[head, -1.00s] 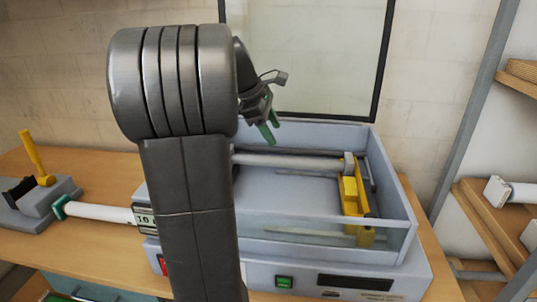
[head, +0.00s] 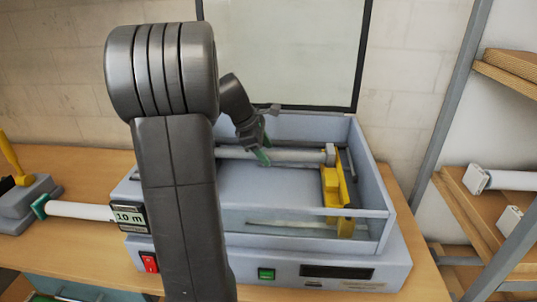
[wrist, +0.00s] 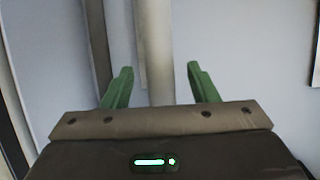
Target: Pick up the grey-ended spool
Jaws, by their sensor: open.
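The grey-ended spool (head: 295,156) lies across the back of the laminator's open bay, a pale roll with a grey block-like end (head: 331,154) at its right. Its left part is hidden behind my arm. My gripper (head: 263,152) is at the spool, its green fingers open and pointing down. In the wrist view the spool (wrist: 156,50) runs between the two open green fingers of my gripper (wrist: 161,88), with a gap on both sides. Neither finger visibly touches it.
The laminator (head: 215,230) has side walls and a yellow bracket (head: 335,188) right of the spool. A green-ended spool (head: 80,210) lies at left. Light-ended spools (head: 478,180) rest on the right shelf. A framed panel (head: 285,50) stands behind.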

